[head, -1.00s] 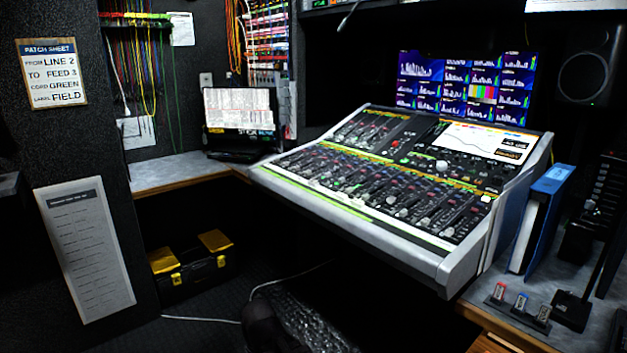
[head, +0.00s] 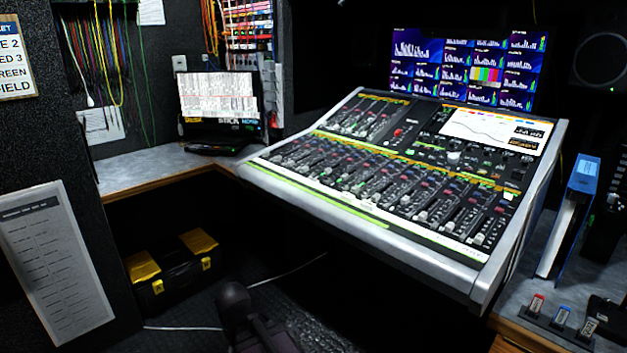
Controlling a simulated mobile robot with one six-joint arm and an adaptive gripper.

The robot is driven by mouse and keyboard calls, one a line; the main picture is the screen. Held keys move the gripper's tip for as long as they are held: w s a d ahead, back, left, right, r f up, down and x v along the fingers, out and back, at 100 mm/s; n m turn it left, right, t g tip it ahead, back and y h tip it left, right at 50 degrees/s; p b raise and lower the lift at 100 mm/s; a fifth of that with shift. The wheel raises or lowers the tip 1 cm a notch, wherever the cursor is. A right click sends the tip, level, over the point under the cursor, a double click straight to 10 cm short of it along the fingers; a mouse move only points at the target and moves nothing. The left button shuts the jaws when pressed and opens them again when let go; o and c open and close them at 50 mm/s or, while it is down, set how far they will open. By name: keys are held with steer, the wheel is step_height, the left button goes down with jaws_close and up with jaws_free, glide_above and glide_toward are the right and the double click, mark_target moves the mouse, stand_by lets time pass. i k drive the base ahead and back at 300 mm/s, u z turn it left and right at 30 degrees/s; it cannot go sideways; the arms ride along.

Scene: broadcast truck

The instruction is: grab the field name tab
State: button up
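Three small tabs stand in dark holders on the grey counter at the lower right: one with a red top (head: 535,303), one with a blue top (head: 562,315) and one with a pale front (head: 588,327). Their lettering is too small to read, so I cannot tell which one is the field tab. The patch sheet (head: 14,62) at the upper left is cut off by the picture edge; its last visible line ends in "IELD". My gripper is not in view.
The mixing console (head: 390,185) fills the middle, with a blue binder (head: 572,210) to its right. A dark chair (head: 270,325) is low in front. A black and yellow toolbox (head: 172,270) sits on the floor under the left counter (head: 165,170).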

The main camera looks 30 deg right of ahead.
mark_target(310, 180)
steer(key=z, duration=0.8)
